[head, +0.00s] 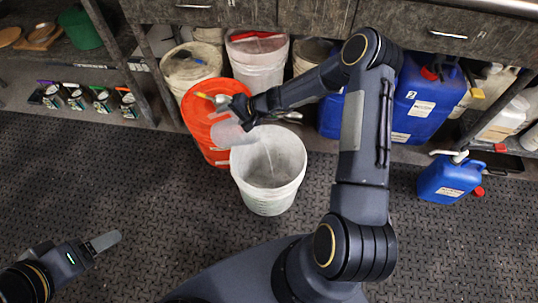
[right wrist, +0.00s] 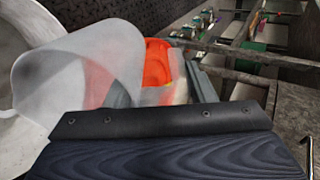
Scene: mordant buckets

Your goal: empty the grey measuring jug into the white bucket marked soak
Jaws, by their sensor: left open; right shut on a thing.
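In the right wrist view the jug (right wrist: 85,75) leans across the bucket's rim (right wrist: 30,22). A faint pale streak runs down inside the bucket; I cannot tell if it is liquid. No marking on the bucket is readable. My left gripper (head: 103,242) is open and empty, low at the left, far from the bucket.
An orange bucket (head: 207,150) stands against the white bucket's left side. More buckets (head: 258,65) stand behind under the bench. Blue canisters (head: 448,180) are at the right. Small tins (head: 77,98) line a low shelf at left. The front floor is clear.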

